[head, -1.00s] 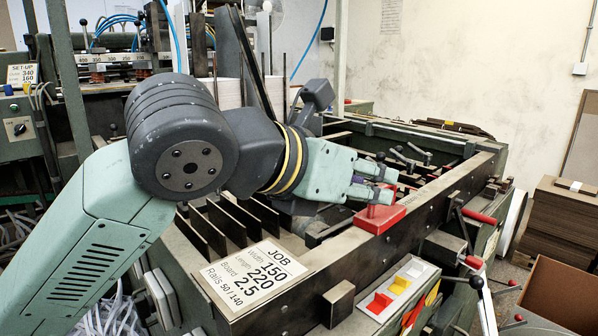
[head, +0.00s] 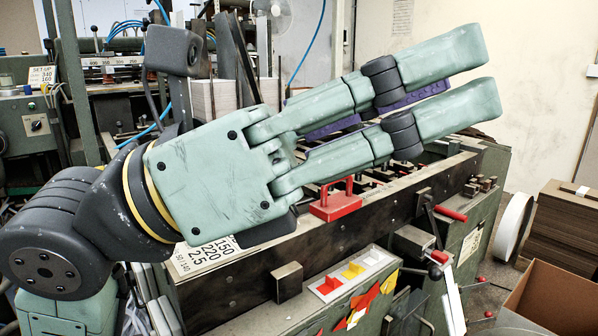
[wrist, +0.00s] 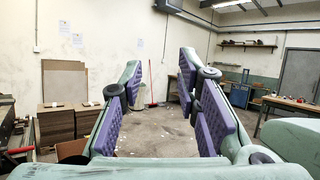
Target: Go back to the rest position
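My gripper (head: 425,103) fills the middle of the head view, raised in front of the feeder machine and pointing right. Its two pale green fingers are spread apart with nothing between them. In the wrist view my gripper (wrist: 162,112) shows purple pads facing each other across a clear gap, with the room's floor and far wall behind. My arm hides part of the machine's bed and part of the job card.
The feeder (head: 240,285) lies below and behind my gripper. A red handled block (head: 336,207) sits on its rail, near the job card (head: 207,256). Levers with red grips stick out at right. An open cardboard box (head: 560,300) and stacked boards (head: 565,225) stand at right.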

